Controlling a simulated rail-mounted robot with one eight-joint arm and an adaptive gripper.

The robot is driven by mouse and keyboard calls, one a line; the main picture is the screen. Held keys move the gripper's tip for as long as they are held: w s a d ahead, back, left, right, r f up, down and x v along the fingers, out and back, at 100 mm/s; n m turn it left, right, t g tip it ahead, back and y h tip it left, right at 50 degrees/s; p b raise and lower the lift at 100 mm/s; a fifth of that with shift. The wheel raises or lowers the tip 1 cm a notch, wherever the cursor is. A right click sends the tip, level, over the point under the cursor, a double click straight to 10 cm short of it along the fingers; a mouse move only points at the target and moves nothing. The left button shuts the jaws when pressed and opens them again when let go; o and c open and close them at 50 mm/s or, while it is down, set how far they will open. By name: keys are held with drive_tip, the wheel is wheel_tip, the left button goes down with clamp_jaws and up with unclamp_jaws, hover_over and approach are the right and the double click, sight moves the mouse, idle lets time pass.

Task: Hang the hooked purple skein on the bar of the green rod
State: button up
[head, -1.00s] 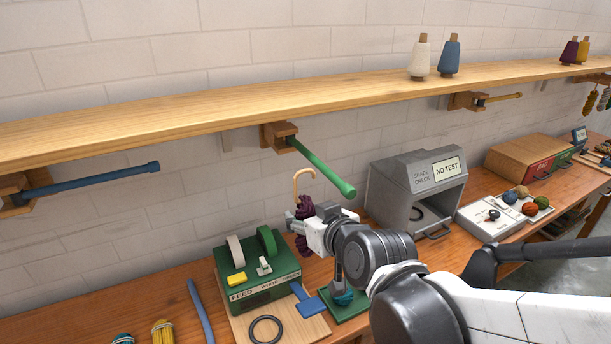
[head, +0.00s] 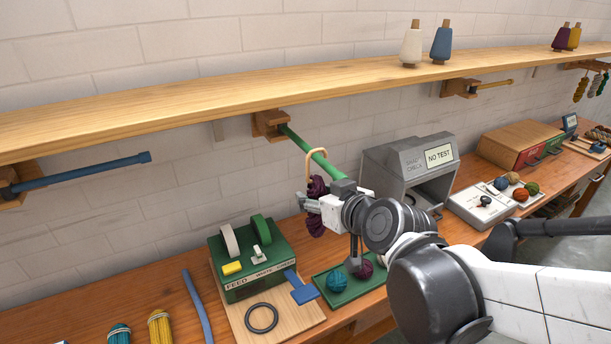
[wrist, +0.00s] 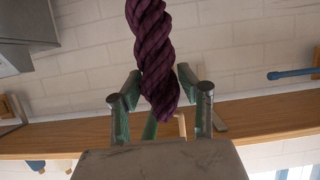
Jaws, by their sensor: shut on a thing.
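The purple skein (head: 316,188) hangs upright from my gripper (head: 310,204), with its tan hook (head: 309,155) open loop upward. My gripper is shut on the skein, and the wrist view shows the twisted purple wool (wrist: 152,45) between its fingers (wrist: 160,97). The green rod (head: 303,145) sticks out from a wooden bracket under the shelf. In the head view the hook overlaps the rod; I cannot tell whether it is around, in front of or touching it. My wrist hides the rod's outer end. Part of the green rod also shows behind the skein in the wrist view (wrist: 149,128).
The wooden shelf (head: 200,97) runs above. A grey check box (head: 385,160) stands right of my gripper; a green feed device (head: 250,262) is below.

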drive_tip(key=shift+w+d+f+b, duration=0.3)
drive_tip(key=shift+d+f+b, duration=0.2)
drive_tip(key=shift+f+b, duration=0.15)
drive_tip(key=shift+w+d+f+b, duration=0.25)
drive_tip(key=shift+d+f+b, duration=0.25)
drive_tip(key=shift+f+b, duration=0.1)
drive_tip(key=o, duration=1.2)
drive_tip(key=shift+v, duration=5.95)
drive_tip(key=s+d+f+m+g+h, duration=0.1)
drive_tip(key=s+d+f+h, duration=0.1)
drive_tip(key=d, duration=0.1)
drive_tip(key=s+d+f+m+g+h, duration=0.2)
drive_tip(key=s+d+f, duration=0.1)
drive_tip(key=s+d+f+m+g+h, duration=0.2)
drive_tip(key=d, duration=0.2)
drive_tip(key=shift+s+f, duration=0.3)
drive_tip(key=shift+s, duration=0.1)
